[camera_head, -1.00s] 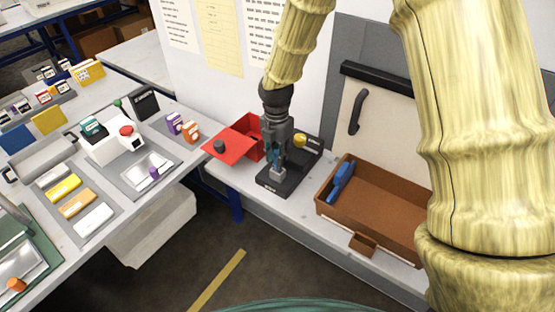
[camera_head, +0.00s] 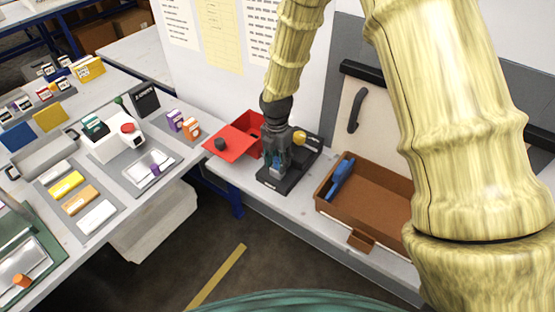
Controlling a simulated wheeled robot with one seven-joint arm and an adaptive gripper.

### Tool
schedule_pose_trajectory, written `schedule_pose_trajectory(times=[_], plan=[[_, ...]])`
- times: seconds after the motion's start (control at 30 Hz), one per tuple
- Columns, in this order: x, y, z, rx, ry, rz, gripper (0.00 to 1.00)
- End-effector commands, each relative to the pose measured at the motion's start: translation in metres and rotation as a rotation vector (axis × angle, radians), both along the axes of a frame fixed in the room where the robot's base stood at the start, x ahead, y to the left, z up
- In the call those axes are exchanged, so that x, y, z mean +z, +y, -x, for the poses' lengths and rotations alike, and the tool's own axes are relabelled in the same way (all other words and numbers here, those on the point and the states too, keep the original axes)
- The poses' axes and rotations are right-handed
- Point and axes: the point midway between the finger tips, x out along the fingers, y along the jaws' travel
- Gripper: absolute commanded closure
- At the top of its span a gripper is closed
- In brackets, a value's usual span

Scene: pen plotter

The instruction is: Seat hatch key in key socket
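My gripper (camera_head: 278,159) points down over a black base plate (camera_head: 299,176) on the bench, which has a yellow knob (camera_head: 299,138) at its back. Bluish-grey parts show at and between the fingers, low over the plate. A small grey block (camera_head: 275,174) sits at the fingertips near the plate's front. I cannot tell whether this block is the hatch key or the key socket, nor whether the fingers press on it. The fingers and wrist hide the middle of the plate.
A brown tray (camera_head: 384,190) with a blue tool (camera_head: 341,179) stands to the right. A panel with a black handle (camera_head: 355,110) is behind. My upper arm covers the right side.

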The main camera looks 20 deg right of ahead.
Motion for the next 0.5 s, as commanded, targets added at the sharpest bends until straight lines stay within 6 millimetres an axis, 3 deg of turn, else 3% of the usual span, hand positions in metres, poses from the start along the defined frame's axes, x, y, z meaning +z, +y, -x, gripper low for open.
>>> schedule_pose_trajectory(times=[0.5], plan=[[0.011, 0.0, -0.001, 0.0, -0.002, 0.0, 0.56]])
